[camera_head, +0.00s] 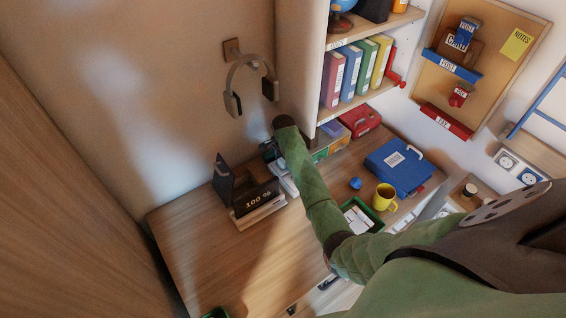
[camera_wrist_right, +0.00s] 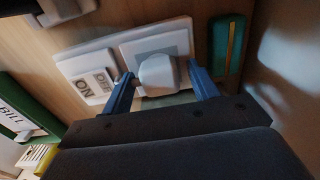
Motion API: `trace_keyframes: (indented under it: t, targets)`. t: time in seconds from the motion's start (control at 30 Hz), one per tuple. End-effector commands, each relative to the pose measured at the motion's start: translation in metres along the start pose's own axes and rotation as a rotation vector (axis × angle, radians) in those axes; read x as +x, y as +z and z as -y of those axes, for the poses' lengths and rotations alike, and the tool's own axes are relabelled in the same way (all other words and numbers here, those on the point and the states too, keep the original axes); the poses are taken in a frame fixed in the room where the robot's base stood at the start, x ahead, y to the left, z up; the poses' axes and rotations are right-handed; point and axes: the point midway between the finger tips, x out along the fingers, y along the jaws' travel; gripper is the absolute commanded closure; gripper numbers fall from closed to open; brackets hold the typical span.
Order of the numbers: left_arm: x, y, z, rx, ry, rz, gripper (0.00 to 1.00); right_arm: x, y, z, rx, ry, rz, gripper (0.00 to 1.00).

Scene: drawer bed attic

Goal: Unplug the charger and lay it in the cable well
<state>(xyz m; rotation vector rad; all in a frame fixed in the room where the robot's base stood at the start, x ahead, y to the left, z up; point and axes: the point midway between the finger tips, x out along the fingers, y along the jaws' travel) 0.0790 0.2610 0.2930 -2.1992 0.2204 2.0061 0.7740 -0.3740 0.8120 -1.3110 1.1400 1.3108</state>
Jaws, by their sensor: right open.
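The white charger (camera_wrist_right: 158,72) sits on a white socket plate with a grey centre in the right wrist view. My right gripper (camera_wrist_right: 160,90) is open, with one blue finger on each side of the charger. Whether the fingers touch it I cannot tell. In the head view my right gripper (camera_head: 268,152) is a small dark shape at the back of the desk, partly hidden by my arm. The charger cannot be made out there. I cannot identify the cable well with certainty. My left gripper is not in view.
A switch plate marked ON and OFF (camera_wrist_right: 92,80) is beside the socket. A teal item (camera_wrist_right: 230,45) stands close on the other side. A yellow mug (camera_head: 384,197) and blue binder (camera_head: 400,166) are right.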

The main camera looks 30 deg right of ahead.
Motion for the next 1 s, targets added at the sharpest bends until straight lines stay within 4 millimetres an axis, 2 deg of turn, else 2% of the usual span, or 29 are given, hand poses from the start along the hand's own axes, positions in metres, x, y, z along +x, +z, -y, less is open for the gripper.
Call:
trace_keyframes:
  t: [0.57,0.87,1.0]
  targets:
    - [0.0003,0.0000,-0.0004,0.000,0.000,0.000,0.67,0.0004,0.0002,-0.0001,-0.001,0.000,0.000,0.40]
    - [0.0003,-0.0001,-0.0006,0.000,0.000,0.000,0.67,0.0004,0.0001,-0.0002,0.000,0.000,0.000,0.97]
    - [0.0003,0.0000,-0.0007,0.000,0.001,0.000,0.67,-0.0007,0.0001,0.0000,0.000,0.000,0.000,0.99]
